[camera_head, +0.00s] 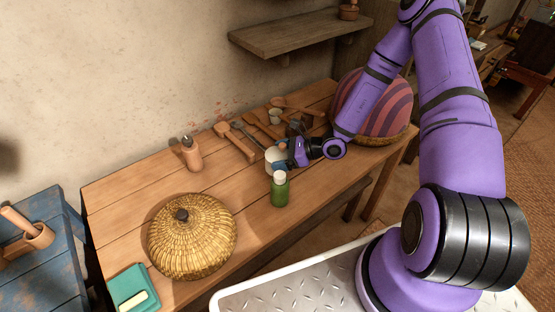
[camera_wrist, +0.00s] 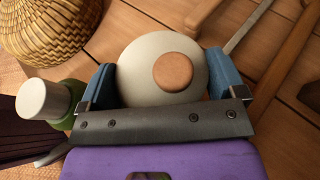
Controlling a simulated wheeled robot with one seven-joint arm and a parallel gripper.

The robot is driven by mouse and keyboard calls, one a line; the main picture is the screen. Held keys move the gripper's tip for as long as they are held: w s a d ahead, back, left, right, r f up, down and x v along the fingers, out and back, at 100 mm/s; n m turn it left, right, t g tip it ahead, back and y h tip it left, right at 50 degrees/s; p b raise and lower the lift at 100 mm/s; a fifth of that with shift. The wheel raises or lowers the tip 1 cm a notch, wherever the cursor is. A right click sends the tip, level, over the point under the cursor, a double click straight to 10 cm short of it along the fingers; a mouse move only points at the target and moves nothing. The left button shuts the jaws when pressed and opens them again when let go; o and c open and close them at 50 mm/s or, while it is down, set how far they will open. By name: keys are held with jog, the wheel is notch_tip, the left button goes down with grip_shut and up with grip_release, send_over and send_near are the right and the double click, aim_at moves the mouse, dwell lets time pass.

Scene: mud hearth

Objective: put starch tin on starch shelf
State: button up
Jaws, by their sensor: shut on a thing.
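A cream, round tin with a brown knob on top, which looks like the starch tin (camera_wrist: 140,72), sits between the blue fingers of my gripper (camera_wrist: 162,84) in the wrist view. In the head view, the tin (camera_head: 271,158) is partly hidden by my gripper (camera_head: 283,157) over the wooden table. The fingers are shut on its sides. I cannot tell whether its base touches the table. A wooden wall shelf (camera_head: 290,36), probably the starch shelf, is above and behind the table; a small brown pot stands at its right end.
A green bottle with a pale cap (camera_head: 280,190) stands close in front of the tin. A lidded woven basket (camera_head: 192,238) is at left, a striped basket (camera_head: 388,110) at right. Wooden spoons (camera_head: 234,143) and a small cup (camera_head: 275,117) lie behind. Front table boards are partly clear.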

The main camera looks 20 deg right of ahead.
jog(key=s+d+r, duration=0.1)
jog(key=s+d, duration=0.7)
jog(key=s, duration=0.4)
jog(key=shift+d+r, duration=0.2)
jog(key=shift+d, duration=0.1)
